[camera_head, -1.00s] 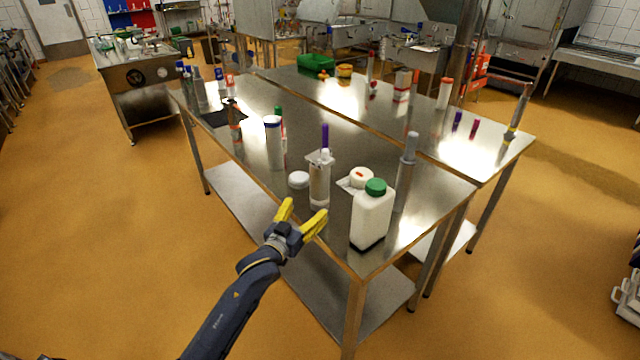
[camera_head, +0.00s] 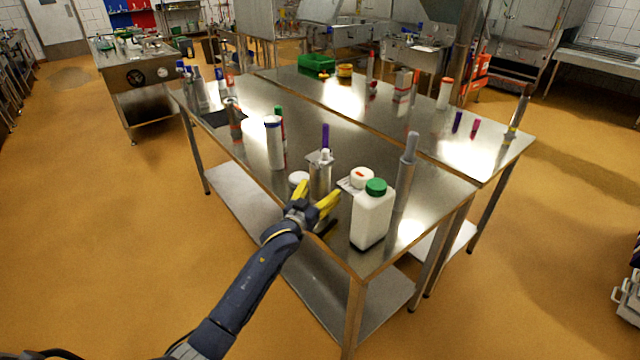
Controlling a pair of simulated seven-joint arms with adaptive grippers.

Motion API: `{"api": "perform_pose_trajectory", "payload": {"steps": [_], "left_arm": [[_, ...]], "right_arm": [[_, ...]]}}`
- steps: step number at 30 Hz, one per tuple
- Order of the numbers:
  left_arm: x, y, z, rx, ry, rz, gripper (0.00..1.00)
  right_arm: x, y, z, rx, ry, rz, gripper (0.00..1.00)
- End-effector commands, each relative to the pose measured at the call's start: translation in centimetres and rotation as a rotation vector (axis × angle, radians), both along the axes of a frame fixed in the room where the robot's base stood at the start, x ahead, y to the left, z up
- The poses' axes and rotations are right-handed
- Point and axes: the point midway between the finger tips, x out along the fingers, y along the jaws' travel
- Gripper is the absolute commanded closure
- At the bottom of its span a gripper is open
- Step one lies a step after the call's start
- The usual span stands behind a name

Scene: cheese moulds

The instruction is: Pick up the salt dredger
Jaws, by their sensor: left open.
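A steel cylinder (camera_head: 320,178), which looks like the salt dredger, stands upright near the front edge of the steel table (camera_head: 345,148). A small white-topped item shows at its top; I cannot tell if it is part of it. My left gripper (camera_head: 318,197) has yellow fingers and is open, right in front of the cylinder's lower part. The fingers hide its base, and I cannot tell if they touch it. My right gripper is not in view.
A white jug with a green cap (camera_head: 372,214) stands close to the right of the gripper. A white tub (camera_head: 361,178) is behind it, a white lid (camera_head: 298,179) to the left. A white bottle (camera_head: 274,143) and a grey tall cylinder (camera_head: 405,172) stand nearby.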

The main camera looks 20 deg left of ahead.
Motion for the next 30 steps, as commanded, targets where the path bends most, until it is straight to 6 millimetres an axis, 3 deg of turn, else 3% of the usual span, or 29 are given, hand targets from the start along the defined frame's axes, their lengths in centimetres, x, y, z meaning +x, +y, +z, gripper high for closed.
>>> {"api": "perform_pose_trajectory", "payload": {"steps": [11, 27, 30], "left_arm": [[0.54, -0.06, 0.01, 0.0, 0.0, 0.0, 0.21], [0.51, -0.05, 0.01, 0.0, 0.0, 0.0, 0.84], [0.53, -0.04, 0.13, 0.0, -0.002, 0.0, 0.92]], "right_arm": [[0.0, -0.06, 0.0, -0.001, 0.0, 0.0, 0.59], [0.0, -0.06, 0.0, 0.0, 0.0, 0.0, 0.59], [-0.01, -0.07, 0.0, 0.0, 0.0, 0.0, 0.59]]}}
